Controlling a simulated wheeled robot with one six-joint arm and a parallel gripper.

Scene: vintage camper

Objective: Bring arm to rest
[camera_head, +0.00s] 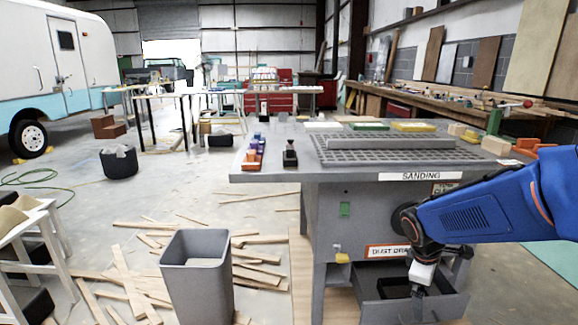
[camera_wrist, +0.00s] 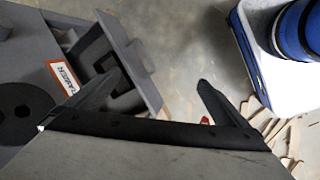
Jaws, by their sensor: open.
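My blue arm (camera_head: 490,212) reaches in from the right of the head view, in front of the sanding table (camera_head: 335,205). My gripper (camera_head: 417,290) points down at the open dust drawer (camera_head: 455,306) of the table. In the wrist view my gripper (camera_wrist: 160,82) has its two dark fingers spread, with nothing between them. The drawer (camera_wrist: 150,92) shows behind and beside the left finger there, with a dark square-edged shape inside. I cannot tell whether a finger touches the drawer.
A grey bin (camera_head: 196,280) stands left of the table among scattered wood strips (camera_head: 125,275). A white stool (camera_head: 40,245) is at the far left. On the table are a perforated grate (camera_head: 395,150), sanding blocks (camera_head: 411,126) and an orange tray (camera_head: 253,160).

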